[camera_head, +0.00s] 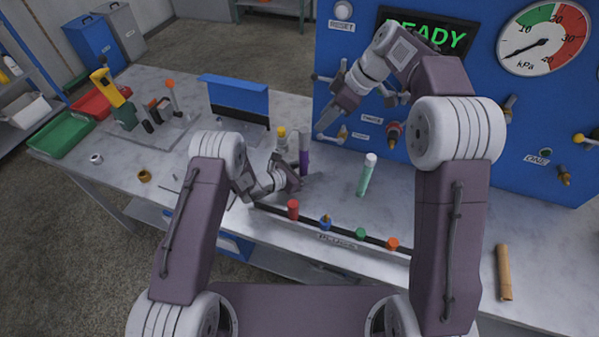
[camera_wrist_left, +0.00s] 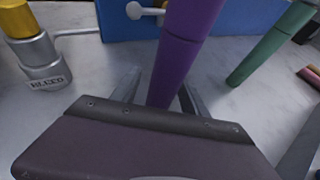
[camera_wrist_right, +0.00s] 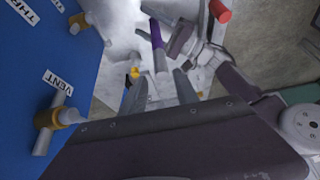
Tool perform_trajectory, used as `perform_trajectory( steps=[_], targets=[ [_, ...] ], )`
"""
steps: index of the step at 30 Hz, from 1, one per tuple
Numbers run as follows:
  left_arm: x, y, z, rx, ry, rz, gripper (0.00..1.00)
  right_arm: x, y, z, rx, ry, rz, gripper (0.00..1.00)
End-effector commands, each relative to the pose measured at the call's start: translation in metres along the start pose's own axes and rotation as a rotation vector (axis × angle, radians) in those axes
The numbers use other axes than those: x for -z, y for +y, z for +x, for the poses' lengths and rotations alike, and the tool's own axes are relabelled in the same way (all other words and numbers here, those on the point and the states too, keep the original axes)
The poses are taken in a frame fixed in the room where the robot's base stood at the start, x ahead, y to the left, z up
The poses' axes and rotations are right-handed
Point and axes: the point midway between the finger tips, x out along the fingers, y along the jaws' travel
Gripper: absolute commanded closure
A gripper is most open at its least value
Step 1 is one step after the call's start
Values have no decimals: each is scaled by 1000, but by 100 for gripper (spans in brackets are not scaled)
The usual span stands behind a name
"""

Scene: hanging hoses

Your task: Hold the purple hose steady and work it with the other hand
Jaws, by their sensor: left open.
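The purple hose (camera_head: 304,160) stands upright on the bench, with a grey upper end. My left gripper (camera_head: 303,183) is low at the hose; in the left wrist view its fingers are apart, one on each side of the purple hose (camera_wrist_left: 182,50). I cannot tell whether either finger touches it. My right gripper (camera_head: 326,118) is higher, in front of the blue panel, pointing down and left. In the right wrist view its fingers are apart, and the grey end of the purple hose (camera_wrist_right: 156,36) shows beyond and between them. The right gripper is empty.
A green hose (camera_head: 366,178) with a pale end stands to the right. The blue panel (camera_head: 470,110) with knobs and a gauge rises behind. A yellow-topped fitting (camera_wrist_left: 30,35) labelled BLEED is close left. Coloured caps, including a red one (camera_head: 293,209), line the bench front.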

Motion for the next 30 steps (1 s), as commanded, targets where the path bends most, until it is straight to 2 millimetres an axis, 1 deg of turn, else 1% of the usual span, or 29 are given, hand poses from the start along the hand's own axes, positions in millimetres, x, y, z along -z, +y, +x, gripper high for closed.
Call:
perform_trajectory(
  steps=[3,9,10,11,12,14,15,16,17,19,20,22,23,26,27,29,30],
  targets=[
    [0,0,6,0,-1,1,48,0,0,0,0,0,0,64],
    [0,0,6,0,-1,0,48,0,0,0,0,0,0,64],
    [0,0,6,0,-1,0,51,0,0,0,0,0,0,64],
    [0,0,6,0,-1,0,59,0,0,0,0,0,0,64],
    [0,0,6,0,-1,0,70,0,0,0,0,0,0,64],
    [0,0,6,0,0,0,87,0,0,0,0,0,0,64],
    [0,0,6,0,0,0,98,0,0,0,0,0,0,64],
    [0,0,6,0,0,0,100,0,0,0,0,0,0,64],
    [0,0,6,0,0,0,100,0,0,0,0,0,0,64],
    [0,0,6,0,0,0,100,-1,0,1,0,-4,0,48],
    [0,0,6,0,0,0,100,-4,0,2,0,-12,1,48],
    [0,0,6,0,0,0,100,-18,0,10,-2,-62,5,48],
    [0,0,6,0,0,0,100,-29,0,14,-4,-99,7,48],
    [0,0,6,0,0,0,100,-85,0,33,-18,-288,-3,48],
    [0,0,6,0,-1,0,100,-113,0,37,-28,-387,-16,48],
    [0,0,6,0,0,0,100,-156,0,36,-55,-544,-53,48],
    [0,0,6,0,0,0,100,-178,1,32,-76,-641,-86,48]
  ],
)
